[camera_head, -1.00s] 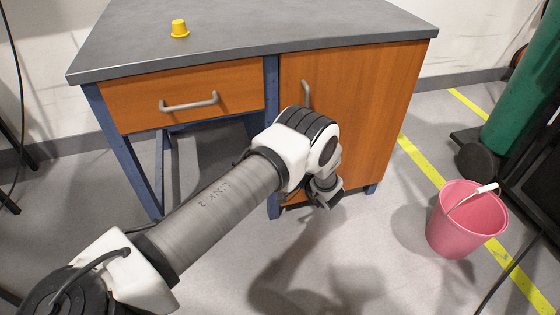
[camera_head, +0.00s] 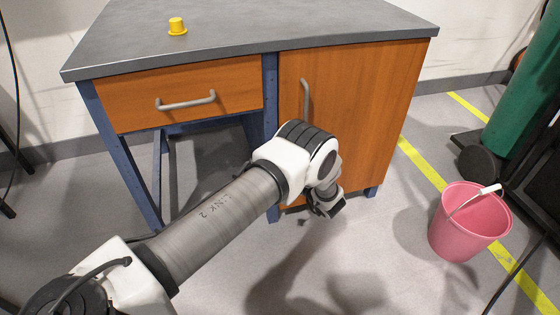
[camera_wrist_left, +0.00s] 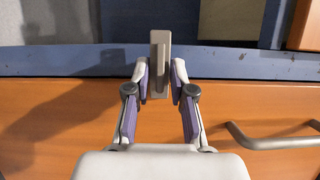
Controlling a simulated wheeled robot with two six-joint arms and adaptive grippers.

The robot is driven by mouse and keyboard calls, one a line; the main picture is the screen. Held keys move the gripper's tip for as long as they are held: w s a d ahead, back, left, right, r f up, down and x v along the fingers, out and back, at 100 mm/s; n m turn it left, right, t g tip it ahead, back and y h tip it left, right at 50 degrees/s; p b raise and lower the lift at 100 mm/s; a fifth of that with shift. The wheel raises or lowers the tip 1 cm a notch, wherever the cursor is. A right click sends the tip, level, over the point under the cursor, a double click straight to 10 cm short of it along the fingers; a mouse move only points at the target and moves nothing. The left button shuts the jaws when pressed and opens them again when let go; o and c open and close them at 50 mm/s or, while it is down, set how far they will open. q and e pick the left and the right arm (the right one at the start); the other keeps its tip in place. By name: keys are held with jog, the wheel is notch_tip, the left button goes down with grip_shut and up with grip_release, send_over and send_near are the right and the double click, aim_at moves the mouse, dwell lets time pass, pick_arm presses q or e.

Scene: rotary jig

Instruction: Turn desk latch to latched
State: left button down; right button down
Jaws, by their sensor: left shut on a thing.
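The latch (camera_wrist_left: 160,55) is a grey-beige bar at the top middle of the left wrist view. It crosses the blue frame post (camera_wrist_left: 60,62) of the desk and points up in that view. My left gripper (camera_wrist_left: 160,82) is shut on the latch, with one finger on each side of its near end. The desk (camera_head: 300,30) has a grey top, an orange drawer and an orange door (camera_head: 360,110). In the head view my left arm covers the latch, and the fingers cannot be made out. My right gripper is not in view.
The door handle (camera_wrist_left: 272,138) is right of my left gripper in the wrist view. A yellow knob-like piece (camera_head: 177,27) stands on the desktop. A pink bucket (camera_head: 462,235) and a green cylinder (camera_head: 525,100) are at the right.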

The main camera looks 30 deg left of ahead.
pick_arm(q)
jog(key=c, duration=1.3)
grip_release()
jog(key=shift+d, duration=0.1)
jog(key=v, duration=1.2)
